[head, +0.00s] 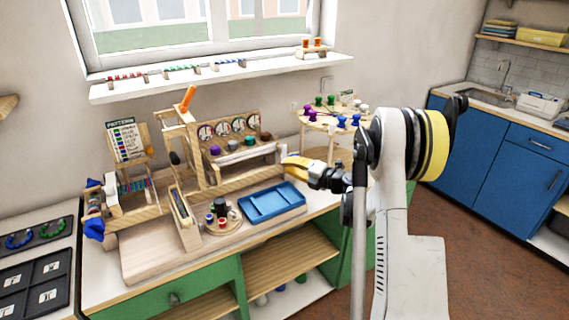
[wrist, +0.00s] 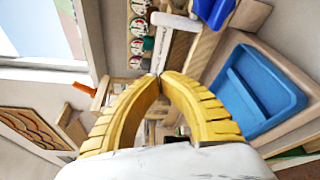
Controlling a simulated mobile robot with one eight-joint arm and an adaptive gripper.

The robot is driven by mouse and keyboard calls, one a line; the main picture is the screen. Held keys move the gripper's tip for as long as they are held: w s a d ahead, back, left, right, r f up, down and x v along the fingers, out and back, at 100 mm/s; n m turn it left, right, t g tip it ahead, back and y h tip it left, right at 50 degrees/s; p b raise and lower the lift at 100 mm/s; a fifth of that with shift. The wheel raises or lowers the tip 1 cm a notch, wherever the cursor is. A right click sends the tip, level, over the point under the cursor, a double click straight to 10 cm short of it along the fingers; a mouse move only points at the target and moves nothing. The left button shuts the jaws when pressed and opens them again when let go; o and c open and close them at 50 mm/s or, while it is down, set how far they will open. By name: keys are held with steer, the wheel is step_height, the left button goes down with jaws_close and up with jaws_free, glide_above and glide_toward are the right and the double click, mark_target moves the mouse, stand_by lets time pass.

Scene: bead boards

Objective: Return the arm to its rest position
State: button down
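My gripper (head: 287,162) has yellow fingers and hangs in the air at the right end of the bead rack, behind the blue tray. In the wrist view my gripper (wrist: 160,76) shows both fingers bowed inward with their tips together. No held object can be made out between them. A pale strip shows just beyond the tips; I cannot tell whether they touch it. My arm reaches in from the right of the head view.
An orange-tipped lever (head: 187,98) rises at the left. Blue cabinets (head: 490,150) stand right. Floor between is open.

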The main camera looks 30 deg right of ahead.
stand_by(0.3)
step_height(320, 180, up, 13)
steer(key=w+a+m+t+h, duration=0.1)
steer(key=a+m+t+h, duration=0.1)
steer(key=m+t, duration=0.15)
steer(key=s+a+r+m+g+h, duration=0.1)
steer(key=s+a+r+m+h, duration=0.1)
steer(key=s+r+m+h, duration=0.35)
steer(key=s+a+r+m+h, duration=0.1)
steer(key=s+r+m+h, duration=0.15)
steer(key=r+m, duration=0.5)
steer(key=s+a+f+m+g+y, duration=0.1)
steer(key=s+a+f+m+g, duration=0.2)
steer(key=s+a+f, duration=0.3)
steer(key=s+a+f+m+g+y, duration=0.2)
steer(key=s+a+f, duration=0.5)
steer(key=s, duration=0.6)
steer(key=s+a+f+m+g+y, duration=0.1)
steer(key=s+a+f+m+g, duration=0.3)
steer(key=s, duration=0.6)
step_height(320, 180, down, 3)
steer(key=shift+s+a+r+g, duration=0.15)
steer(key=shift+s+a+g, duration=0.15)
steer(key=shift+a+g, duration=0.85)
steer(key=shift+a+m, duration=0.1)
steer(key=shift+m, duration=0.15)
